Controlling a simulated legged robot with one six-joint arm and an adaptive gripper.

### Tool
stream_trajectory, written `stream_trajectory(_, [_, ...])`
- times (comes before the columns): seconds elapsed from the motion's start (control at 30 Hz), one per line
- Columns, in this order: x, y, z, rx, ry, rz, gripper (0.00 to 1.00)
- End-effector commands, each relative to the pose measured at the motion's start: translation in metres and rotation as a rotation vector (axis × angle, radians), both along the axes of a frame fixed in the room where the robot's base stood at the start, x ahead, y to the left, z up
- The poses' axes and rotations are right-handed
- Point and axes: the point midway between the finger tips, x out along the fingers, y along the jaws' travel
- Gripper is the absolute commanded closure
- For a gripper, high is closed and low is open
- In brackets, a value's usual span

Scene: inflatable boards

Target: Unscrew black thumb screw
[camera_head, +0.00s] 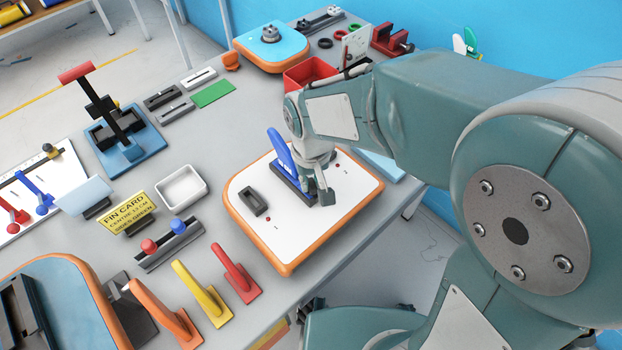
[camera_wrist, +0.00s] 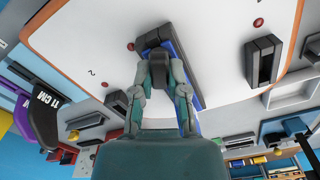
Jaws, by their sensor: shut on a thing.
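A white board with an orange rim (camera_head: 245,203) lies on the table. It also fills the top of the wrist view (camera_wrist: 205,35). A blue fin (camera_head: 277,150) stands upright in a long black fin box (camera_head: 290,185) on the board. In the wrist view, the fin box (camera_wrist: 152,39) lies beyond my fingers, with the blue fin (camera_wrist: 190,75) along it. My gripper (camera_head: 324,192) points down at the near end of the box. In the wrist view, my gripper (camera_wrist: 160,58) is shut on a small dark piece there, apparently the black thumb screw, mostly hidden by the fingertips.
A second, empty black fin box (camera_head: 253,201) is on the board to the left. A white tray (camera_head: 181,188), yellow fin card (camera_head: 128,211) and red fin (camera_head: 237,272) stand left and in front. A red bin (camera_head: 308,74) is close behind my wrist.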

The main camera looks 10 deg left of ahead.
Motion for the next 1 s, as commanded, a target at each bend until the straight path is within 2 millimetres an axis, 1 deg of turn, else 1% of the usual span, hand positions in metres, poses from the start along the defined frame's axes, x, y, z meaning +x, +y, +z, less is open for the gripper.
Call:
stream_trajectory(0.1, [-0.0005,0.0000,-0.0008,-0.001,0.002,0.046,1.00])
stream_trajectory(0.37, [-0.0008,0.0000,-0.0010,-0.001,0.003,0.058,1.00])
stream_trajectory(0.6, [-0.0015,0.0008,-0.0012,-0.002,0.004,0.292,1.00])
stream_trajectory(0.67, [-0.0017,0.0010,-0.0013,-0.002,0.004,0.329,1.00])
stream_trajectory(1.0, [-0.0020,0.0011,-0.0017,-0.002,0.005,0.363,1.00])
